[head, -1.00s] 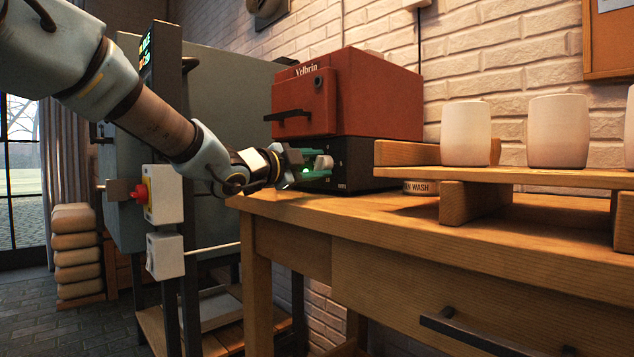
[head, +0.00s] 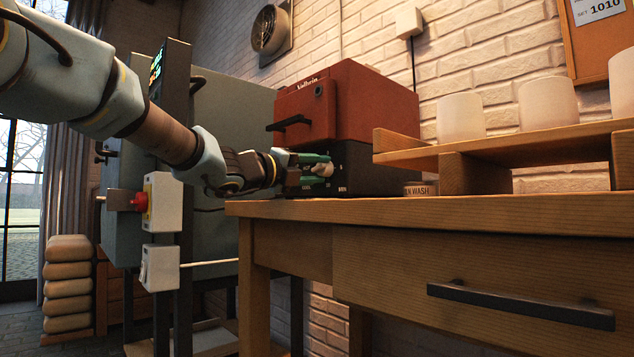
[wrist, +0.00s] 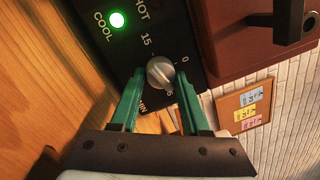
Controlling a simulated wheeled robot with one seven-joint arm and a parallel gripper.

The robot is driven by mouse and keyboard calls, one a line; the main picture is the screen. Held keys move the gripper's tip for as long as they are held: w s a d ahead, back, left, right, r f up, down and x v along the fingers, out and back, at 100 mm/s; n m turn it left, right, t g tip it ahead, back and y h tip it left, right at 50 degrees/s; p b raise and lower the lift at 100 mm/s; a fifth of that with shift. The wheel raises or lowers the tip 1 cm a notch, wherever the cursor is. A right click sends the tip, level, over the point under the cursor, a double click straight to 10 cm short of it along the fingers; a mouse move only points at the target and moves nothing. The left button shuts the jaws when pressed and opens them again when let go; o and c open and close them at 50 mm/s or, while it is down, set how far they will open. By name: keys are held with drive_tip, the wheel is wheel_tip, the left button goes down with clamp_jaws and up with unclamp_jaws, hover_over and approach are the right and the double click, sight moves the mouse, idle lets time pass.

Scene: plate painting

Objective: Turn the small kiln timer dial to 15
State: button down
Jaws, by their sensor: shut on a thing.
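The small kiln (head: 365,110) has a red upper body on a black base with a control panel (wrist: 115,60). The timer dial (wrist: 160,72) is a pale grey knob with a ridge across it, near the marks "15", "0" and "MIN". In the wrist view the "15" (wrist: 147,39) is above the dial and the "0" (wrist: 185,60) to its right. My gripper (head: 318,170) is at the panel, its green fingers shut on the dial from both sides, as the wrist view (wrist: 160,80) shows. I cannot tell exactly which mark the dial points to.
A green light (wrist: 117,19) glows beside "COOL". A black handle (head: 289,123) juts from the kiln door. A larger grey kiln (head: 235,110) stands behind my arm.

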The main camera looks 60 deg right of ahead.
drive_tip(key=shift+f+m+b, duration=0.15)
drive_tip(key=shift+m+b, duration=0.85)
drive_tip(key=shift+m, duration=0.7)
drive_tip(key=shift+w+m+g, duration=0.1)
drive_tip(key=shift+m+g, duration=0.2)
drive_tip(key=shift+g, duration=0.1)
drive_tip(key=shift+c, duration=1.9)
unclamp_jaws()
drive_tip(key=p+v, duration=0.1)
drive_tip(key=v, duration=0.9)
drive_tip(key=shift+a, duration=0.4)
